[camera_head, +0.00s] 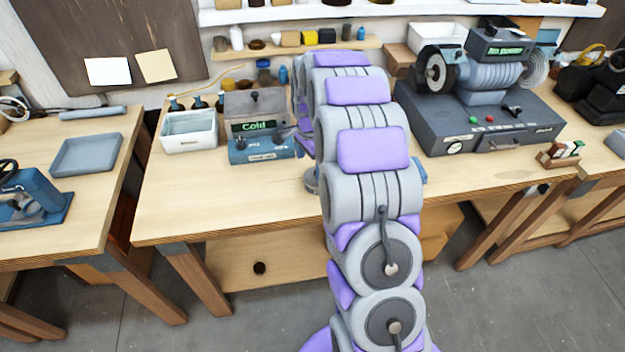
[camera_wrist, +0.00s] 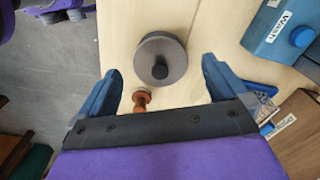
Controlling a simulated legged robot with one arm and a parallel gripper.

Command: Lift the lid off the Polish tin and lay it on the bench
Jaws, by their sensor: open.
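A round grey tin with a flat lid and a dark round knob (camera_wrist: 160,57) stands on the bench (camera_wrist: 122,20), seen from above in the wrist view. No label shows on it, so I cannot read that it is the Polish tin. My gripper (camera_wrist: 161,68) is open, with one blue finger on each side of the tin in the picture, and nothing is held. I cannot tell the height gap between fingers and lid. In the head view a small grey round edge, likely this tin (camera_head: 311,181), shows beside my arm, which hides the rest.
A small brown turned piece (camera_wrist: 142,97) stands close to the tin. A blue box labelled Wash (camera_wrist: 290,30) is at upper right. In the head view a machine marked Cold (camera_head: 262,146) and a white bin (camera_head: 190,143) stand behind; the bench's front left (camera_head: 190,205) is clear.

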